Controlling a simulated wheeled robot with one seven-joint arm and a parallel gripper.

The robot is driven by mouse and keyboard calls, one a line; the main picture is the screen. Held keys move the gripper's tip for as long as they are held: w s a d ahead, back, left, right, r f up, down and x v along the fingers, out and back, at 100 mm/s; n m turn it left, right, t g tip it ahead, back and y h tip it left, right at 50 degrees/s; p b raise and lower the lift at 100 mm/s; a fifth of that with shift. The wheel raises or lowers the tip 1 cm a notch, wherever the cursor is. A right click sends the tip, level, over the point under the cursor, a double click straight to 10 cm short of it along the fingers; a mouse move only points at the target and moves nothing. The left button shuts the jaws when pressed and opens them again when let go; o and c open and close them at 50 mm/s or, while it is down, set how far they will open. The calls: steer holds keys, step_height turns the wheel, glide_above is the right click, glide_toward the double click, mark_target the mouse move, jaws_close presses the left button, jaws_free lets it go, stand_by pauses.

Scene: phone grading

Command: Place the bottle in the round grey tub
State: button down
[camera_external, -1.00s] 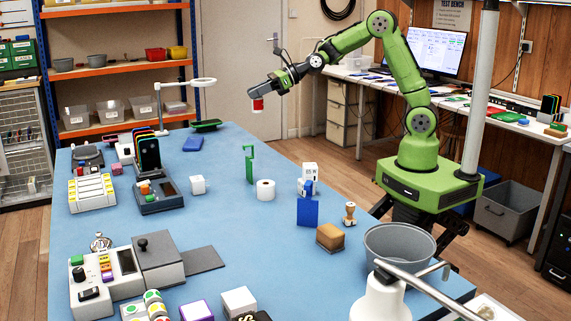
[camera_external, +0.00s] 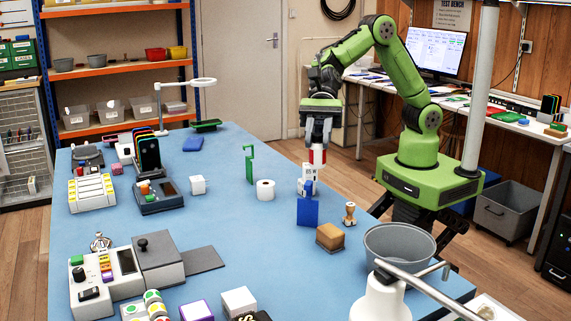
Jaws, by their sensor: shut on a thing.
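My gripper (camera_external: 319,143) points down over the far right part of the blue table. It is shut on a small red and white cylinder, which looks like the bottle (camera_external: 318,157). The bottle hangs about upright, above and behind the white and blue items. My fingers hide its upper part. The round grey tub (camera_external: 398,246) stands at the table's front right, nearer the camera than my gripper and well apart from it. Its visible inside looks empty.
White boxes (camera_external: 309,171), a blue upright panel (camera_external: 307,212), a brown block (camera_external: 330,237) and a wooden stamp (camera_external: 350,213) stand between my gripper and the tub. A white lamp-like stand (camera_external: 380,300) with a metal arm is in front of the tub.

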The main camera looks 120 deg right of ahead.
steer(key=s+a+n+g+y, duration=0.25)
steer(key=s+a, duration=0.25)
steer(key=a, duration=0.4)
steer(key=s+a+n+g+y, duration=0.1)
steer(key=s+a+n+g, duration=0.4)
steer(key=a, duration=0.4)
steer(key=m+t, duration=0.2)
glide_above(402, 224)
steer(key=w+a, duration=0.2)
step_height(402, 224, down, 4)
step_height(402, 224, down, 11)
steer(key=b, duration=0.3)
steer(key=shift+w+r, duration=0.15)
steer(key=shift+r, duration=0.05)
steer(key=shift+f+n+g+h, duration=0.15)
steer(key=shift+n+g+h, duration=0.1)
steer(key=shift+f, duration=0.4)
steer(key=c, duration=0.9)
jaws_free()
